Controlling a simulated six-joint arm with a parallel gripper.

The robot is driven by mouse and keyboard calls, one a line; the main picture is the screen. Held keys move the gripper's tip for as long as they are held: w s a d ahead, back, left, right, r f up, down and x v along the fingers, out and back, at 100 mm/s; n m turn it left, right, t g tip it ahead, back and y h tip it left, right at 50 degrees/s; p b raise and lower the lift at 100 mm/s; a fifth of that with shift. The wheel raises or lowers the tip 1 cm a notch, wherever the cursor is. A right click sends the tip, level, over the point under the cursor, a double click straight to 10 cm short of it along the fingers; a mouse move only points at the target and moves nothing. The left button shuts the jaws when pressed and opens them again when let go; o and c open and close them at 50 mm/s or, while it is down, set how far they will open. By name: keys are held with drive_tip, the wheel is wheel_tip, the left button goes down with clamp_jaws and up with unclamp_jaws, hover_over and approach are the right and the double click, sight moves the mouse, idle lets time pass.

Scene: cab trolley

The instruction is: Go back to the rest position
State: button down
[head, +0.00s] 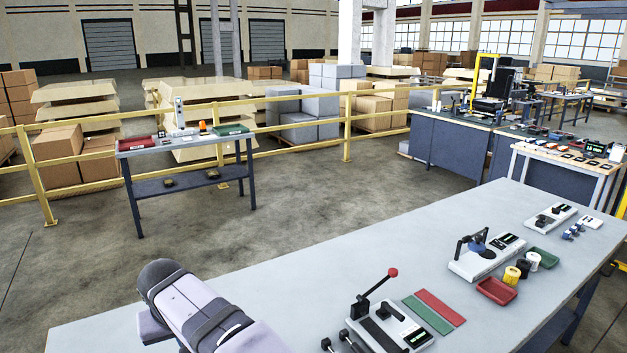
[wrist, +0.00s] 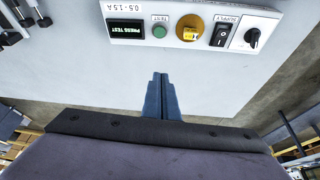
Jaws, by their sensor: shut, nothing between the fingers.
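My gripper (wrist: 161,98) shows in the wrist view as two blue fingers held together, with nothing between them. It is over the grey bench top (wrist: 90,85), apart from the panel above it in the picture. In the head view my arm stands at the lower left over the near end of the grey bench (head: 300,285). My gripper itself is not visible there.
A control panel (wrist: 205,12) with a display, buttons and a knob lies close beyond the fingertips. A lever press (head: 385,325), green and red mats (head: 440,305), another fixture (head: 485,255) and a red tray (head: 497,291) stand along the bench. The bench's left part is clear.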

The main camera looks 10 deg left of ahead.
drive_tip(key=w+d+f+m+g+h, duration=0.1)
drive_tip(key=w+d, duration=0.1)
drive_tip(key=d, duration=0.9)
drive_tip(key=w+d+f+m+h, duration=0.1)
drive_tip(key=w+d+m, duration=0.1)
drive_tip(key=d, duration=0.8)
drive_tip(key=w+d+f+m+g, duration=0.1)
drive_tip(key=w+d+f, duration=0.1)
drive_tip(key=d, duration=0.9)
drive_tip(key=s+d+f+m+g, duration=0.1)
drive_tip(key=s+d+f+m, duration=0.1)
drive_tip(key=s+d, duration=0.7)
drive_tip(key=s+d+f+m, duration=0.1)
drive_tip(key=s+d+f, duration=0.3)
drive_tip(key=s+d, duration=0.5)
drive_tip(key=d, duration=0.2)
drive_tip(key=shift+d+f+m+g+h, duration=0.3)
drive_tip(key=shift+d+m+g, duration=0.1)
